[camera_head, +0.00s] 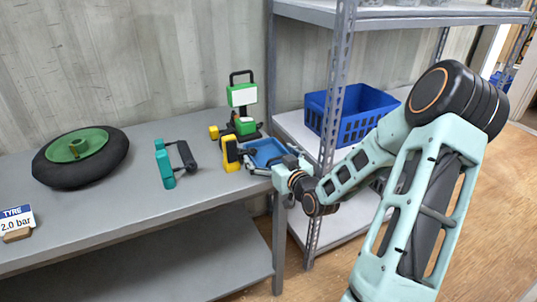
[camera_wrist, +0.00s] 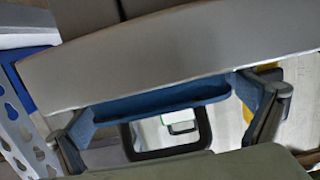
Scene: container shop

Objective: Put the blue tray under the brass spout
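The blue tray (camera_head: 268,152) is at the right end of the grey workbench, in front of my gripper. In the wrist view the tray (camera_wrist: 160,103) shows as a blue band spanning the space between my fingers. My gripper (camera_head: 272,168) reaches in from the right at the bench's end. In the wrist view the fingers of my gripper (camera_wrist: 165,108) stand wide apart, one at each end of the tray. Whether they press on it is not clear. I cannot make out a brass spout in either view.
A yellow-and-black tool (camera_head: 230,153) stands just left of the tray, and a green work lamp (camera_head: 243,95) behind it. A teal-and-black clamp (camera_head: 166,166) and a tyre (camera_head: 80,157) are further left. A metal rack with a blue crate (camera_head: 352,116) stands right.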

